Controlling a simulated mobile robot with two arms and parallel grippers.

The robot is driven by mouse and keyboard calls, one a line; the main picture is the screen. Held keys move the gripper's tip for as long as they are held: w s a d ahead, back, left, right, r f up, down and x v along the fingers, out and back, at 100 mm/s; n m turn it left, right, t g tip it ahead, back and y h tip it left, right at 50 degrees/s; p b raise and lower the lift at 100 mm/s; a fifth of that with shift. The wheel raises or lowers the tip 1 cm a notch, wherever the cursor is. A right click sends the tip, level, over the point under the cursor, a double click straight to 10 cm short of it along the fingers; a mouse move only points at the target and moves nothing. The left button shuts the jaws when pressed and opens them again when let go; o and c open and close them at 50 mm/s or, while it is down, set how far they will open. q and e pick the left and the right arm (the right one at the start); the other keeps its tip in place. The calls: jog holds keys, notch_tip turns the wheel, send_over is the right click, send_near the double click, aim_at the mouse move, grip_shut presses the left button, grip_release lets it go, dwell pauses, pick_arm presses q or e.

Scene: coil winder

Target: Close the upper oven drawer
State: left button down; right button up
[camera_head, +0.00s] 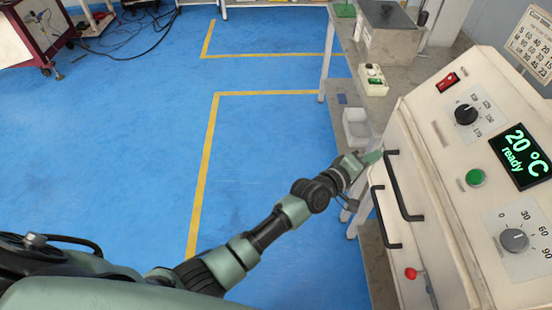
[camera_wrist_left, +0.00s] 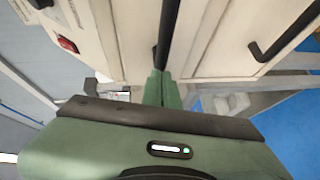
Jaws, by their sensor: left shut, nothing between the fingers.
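The oven is the cream cabinet at the right of the head view. Its upper drawer (camera_head: 399,135) has a long black bar handle (camera_head: 404,188), which also shows in the wrist view (camera_wrist_left: 169,25). I cannot tell exactly how far the drawer stands out. My left gripper (camera_head: 373,157) is at the far end of this handle, in front of the drawer. In the wrist view its green fingers (camera_wrist_left: 158,88) are shut and empty, with their tips close to the handle and drawer front; contact is unclear. My right gripper is not in view.
A lower drawer handle (camera_head: 387,222) sits below the upper one. The control panel has a green display (camera_head: 520,157) and knobs. Beyond the oven, a grey bench (camera_head: 372,108) holds a small device (camera_head: 373,80) and a metal box (camera_head: 392,35). The blue floor at left is open.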

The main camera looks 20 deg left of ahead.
pick_arm(q)
jog(key=shift+w+d+r, duration=0.1)
jog(key=shift+w+d, duration=0.05)
jog(key=shift+d, duration=0.3)
jog(key=shift+w+d+r, duration=0.1)
jog(key=shift+d, duration=0.35)
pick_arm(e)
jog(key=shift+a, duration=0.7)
pick_arm(q)
jog(key=shift+d+r, duration=0.1)
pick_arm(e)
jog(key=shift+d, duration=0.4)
